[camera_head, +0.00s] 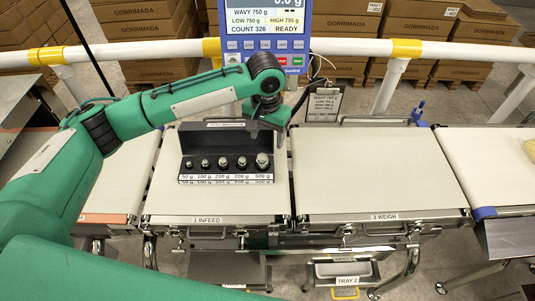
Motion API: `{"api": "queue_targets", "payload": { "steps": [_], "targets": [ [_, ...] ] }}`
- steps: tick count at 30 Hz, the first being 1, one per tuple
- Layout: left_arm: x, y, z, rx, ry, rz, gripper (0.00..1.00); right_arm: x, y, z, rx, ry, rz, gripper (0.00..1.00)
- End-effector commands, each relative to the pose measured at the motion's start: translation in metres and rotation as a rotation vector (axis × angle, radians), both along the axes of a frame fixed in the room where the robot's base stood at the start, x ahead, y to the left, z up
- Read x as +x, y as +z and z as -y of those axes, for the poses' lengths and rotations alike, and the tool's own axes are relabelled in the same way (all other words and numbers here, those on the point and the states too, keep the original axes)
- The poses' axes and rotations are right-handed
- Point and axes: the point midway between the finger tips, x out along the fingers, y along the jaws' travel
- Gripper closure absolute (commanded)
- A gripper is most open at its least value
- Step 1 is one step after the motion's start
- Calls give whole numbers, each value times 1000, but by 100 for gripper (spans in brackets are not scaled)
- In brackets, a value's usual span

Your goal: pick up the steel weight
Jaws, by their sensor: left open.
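Several steel weights stand in a row in an open black case (187,143) on the infeed belt. Their sizes rise from left to right; the labels run from 50 g to 500 g. The largest steel weight (262,161), over the 500 g label, is at the right end. My left gripper (268,128) points down above the right end of the case, over the largest weight. It is open, and no weight shows in it; its fingertips are hard to make out against the dark case. My right gripper is not in view.
The weigh belt (385,170) to the right is bare. The infeed belt (160,200) has free room around the case. A blue display unit (265,25) stands behind, by a white rail (430,50). A hanging card (323,104) is at the back. Cartons (140,25) are stacked beyond.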

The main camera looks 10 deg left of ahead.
Motion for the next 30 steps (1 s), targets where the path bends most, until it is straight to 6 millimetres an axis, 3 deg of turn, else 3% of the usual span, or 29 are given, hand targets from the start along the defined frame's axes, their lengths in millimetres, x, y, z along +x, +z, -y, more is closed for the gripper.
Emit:
{"api": "queue_targets", "payload": {
  "steps": [3, 7, 18, 24, 30],
  "targets": [
    [6, 9, -9, 24, 26, -3, 40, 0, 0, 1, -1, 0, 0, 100],
    [6, 3, -11, 32, 34, -9, 40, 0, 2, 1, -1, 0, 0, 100],
    [6, -63, -12, 30, 33, -9, 40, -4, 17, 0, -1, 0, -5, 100],
    [6, -77, -13, 29, 32, -8, 40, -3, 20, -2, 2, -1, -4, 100],
    [7, -102, -18, 31, 33, -9, 40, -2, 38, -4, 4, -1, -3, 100]
  ]
}}
